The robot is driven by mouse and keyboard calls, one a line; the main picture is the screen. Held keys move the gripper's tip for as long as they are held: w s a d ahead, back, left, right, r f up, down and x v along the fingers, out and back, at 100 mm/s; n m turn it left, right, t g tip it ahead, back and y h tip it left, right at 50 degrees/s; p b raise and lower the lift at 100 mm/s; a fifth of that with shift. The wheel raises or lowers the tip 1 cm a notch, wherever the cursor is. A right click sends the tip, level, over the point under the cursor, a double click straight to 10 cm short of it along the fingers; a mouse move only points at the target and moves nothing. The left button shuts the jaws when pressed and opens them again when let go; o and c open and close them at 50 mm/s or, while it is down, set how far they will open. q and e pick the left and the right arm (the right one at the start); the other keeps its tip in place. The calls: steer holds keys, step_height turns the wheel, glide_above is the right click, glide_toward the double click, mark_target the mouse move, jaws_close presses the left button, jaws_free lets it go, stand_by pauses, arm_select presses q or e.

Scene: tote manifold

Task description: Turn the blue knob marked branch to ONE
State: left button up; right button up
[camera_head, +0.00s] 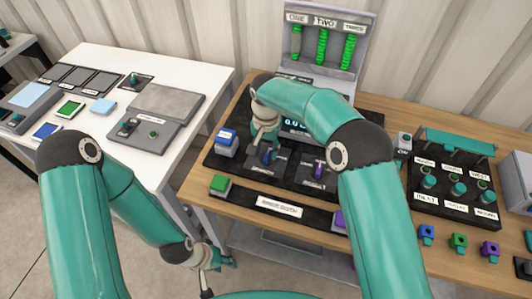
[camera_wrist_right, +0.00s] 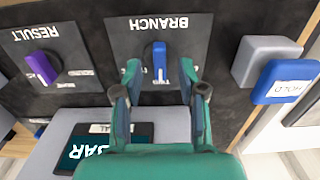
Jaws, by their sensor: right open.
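The blue branch knob (camera_wrist_right: 159,60) stands on a dark plate (camera_wrist_right: 190,30) marked BRANCH, upside down in the right wrist view. Its handle lies along the picture's vertical. The small position labels by it are partly hidden and hard to read. My right gripper (camera_wrist_right: 160,70) is open, with one finger on each side of the knob and a gap visible on both sides. In the head view the blue knob (camera_head: 267,156) shows just below my right gripper (camera_head: 265,140). My left gripper (camera_head: 218,275) hangs low, in front of the bench and away from the knob; its jaw state is unclear.
A purple result knob (camera_wrist_right: 42,67) is beside the branch plate. A blue HOLD block (camera_wrist_right: 285,82) is on the other side. The display housing (camera_wrist_right: 75,120) is close under my right gripper in the wrist view.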

mark_target(266, 157)
steer(key=shift+f, duration=1.55)
jaws_close()
